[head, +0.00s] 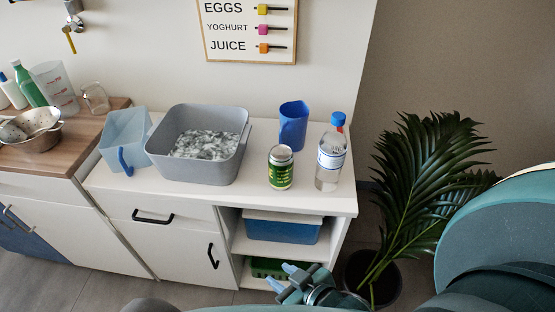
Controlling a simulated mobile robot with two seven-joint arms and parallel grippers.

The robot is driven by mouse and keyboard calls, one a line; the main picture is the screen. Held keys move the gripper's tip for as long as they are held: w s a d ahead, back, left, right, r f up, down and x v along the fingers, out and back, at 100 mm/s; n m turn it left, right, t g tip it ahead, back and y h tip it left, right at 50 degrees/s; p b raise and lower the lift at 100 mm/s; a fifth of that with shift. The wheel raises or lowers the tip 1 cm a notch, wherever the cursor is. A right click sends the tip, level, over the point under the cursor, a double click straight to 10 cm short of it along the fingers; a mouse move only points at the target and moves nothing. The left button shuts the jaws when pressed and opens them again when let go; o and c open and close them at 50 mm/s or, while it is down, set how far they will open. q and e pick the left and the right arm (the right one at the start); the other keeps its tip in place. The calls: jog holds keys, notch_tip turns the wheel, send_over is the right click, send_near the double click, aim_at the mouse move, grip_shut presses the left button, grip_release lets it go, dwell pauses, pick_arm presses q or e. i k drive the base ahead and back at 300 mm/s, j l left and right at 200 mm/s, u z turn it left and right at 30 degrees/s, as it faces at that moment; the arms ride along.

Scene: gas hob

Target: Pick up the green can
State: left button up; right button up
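The green can (280,168) stands upright on the white counter, toward its right end and near the front edge. It has a pale top and a green label with light lettering. My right gripper (281,275) is low in front of the counter, below the can and well apart from it. Its two light blue fingertips are spread, with nothing between them. My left gripper is not in view.
A clear bottle with a blue cap (331,158) stands close right of the can, and a blue cup (293,125) behind it. A grey tub (240,150) is to the left. An open shelf holds a blue box (283,231). A potted plant (425,180) is at right.

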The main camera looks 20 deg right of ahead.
aim_at(280, 157)
jog(key=z, duration=1.1)
